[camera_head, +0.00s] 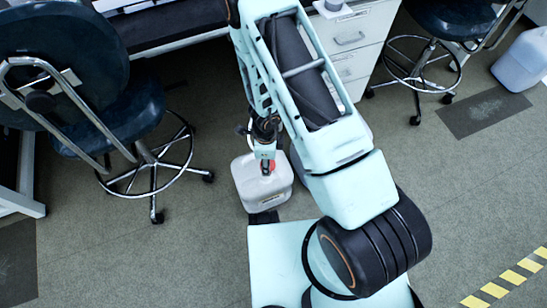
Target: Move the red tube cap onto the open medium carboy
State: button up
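A whitish, translucent carboy (256,190) stands on the floor in the middle of the picture, beside my base. The red tube cap (271,166) shows as a small red patch at the top of this carboy, right at my fingertips. My gripper (266,163) points down over the carboy's top, and its fingers partly cover the cap. I cannot tell whether the fingers are shut on the cap, or whether the cap touches the carboy's opening. The opening itself is hidden.
A dark swivel chair (75,75) stands at the left, and a stool (440,20) at the upper right. A white drawer cabinet (352,40) is behind my arm. Another carboy (522,60) stands at the far right near a dark floor mat (485,112).

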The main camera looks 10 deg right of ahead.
jog(key=shift+a+f, duration=0.3)
jog(key=shift+a, duration=0.1)
jog(key=shift+f+b, duration=2.05)
jog(key=shift+b, duration=0.1)
jog(key=shift+s+f, duration=0.1)
jog(key=shift+f+b, duration=0.9)
jog(key=shift+b, duration=0.2)
jog(key=shift+f, duration=0.1)
jog(key=shift+f+b, duration=0.35)
jog(key=shift+b, duration=0.05)
